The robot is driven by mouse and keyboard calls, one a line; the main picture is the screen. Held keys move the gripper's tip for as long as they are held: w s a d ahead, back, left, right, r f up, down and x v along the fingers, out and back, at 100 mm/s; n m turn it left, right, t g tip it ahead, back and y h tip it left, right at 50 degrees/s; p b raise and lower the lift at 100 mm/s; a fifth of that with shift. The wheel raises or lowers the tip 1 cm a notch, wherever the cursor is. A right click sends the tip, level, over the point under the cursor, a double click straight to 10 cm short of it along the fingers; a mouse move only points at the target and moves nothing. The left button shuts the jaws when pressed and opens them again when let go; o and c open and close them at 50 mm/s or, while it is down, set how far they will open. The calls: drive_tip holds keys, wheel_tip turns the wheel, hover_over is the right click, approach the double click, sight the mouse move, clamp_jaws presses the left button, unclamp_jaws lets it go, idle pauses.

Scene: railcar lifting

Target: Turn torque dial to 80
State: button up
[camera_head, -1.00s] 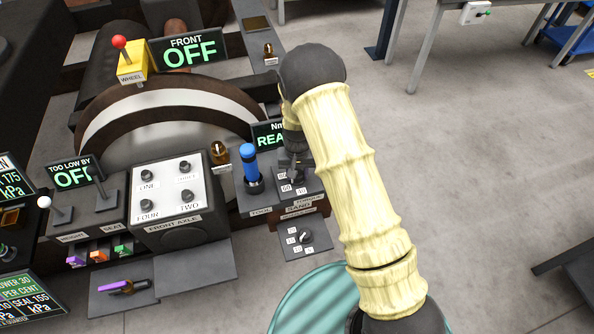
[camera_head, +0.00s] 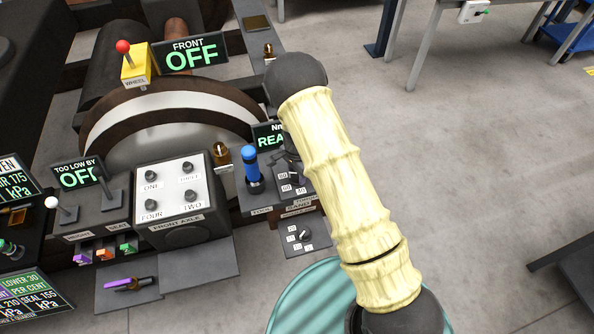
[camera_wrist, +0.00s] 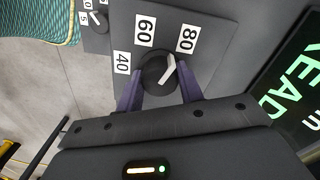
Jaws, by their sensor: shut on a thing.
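The torque dial (camera_wrist: 157,78) is a round black knob with a white pointer on a dark plate marked 40, 60 and 80. In the wrist view its pointer (camera_wrist: 170,68) points between 60 and 80, leaning toward the 80 label (camera_wrist: 187,39). My gripper (camera_wrist: 160,70) has its two purple fingers on either side of the knob and is shut on it. In the head view my arm hides the gripper and most of the dial; part of its plate (camera_head: 285,178) with number labels shows.
A blue-handled tool (camera_head: 252,170) stands just left of the dial. A green-lettered display (camera_head: 268,135) stands behind it. A smaller dial plate (camera_head: 305,236) lies in front. A four-knob front axle box (camera_head: 182,195) is further left.

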drive_tip(key=shift+a+m+p, duration=0.15)
drive_tip(key=shift+m+p, duration=0.3)
drive_tip(key=shift+m, duration=1.05)
drive_tip(key=o, duration=1)
drive_tip(key=shift+r, duration=0.1)
wheel_tip(320, 180, up, 17)
drive_tip(key=shift+r, duration=0.1)
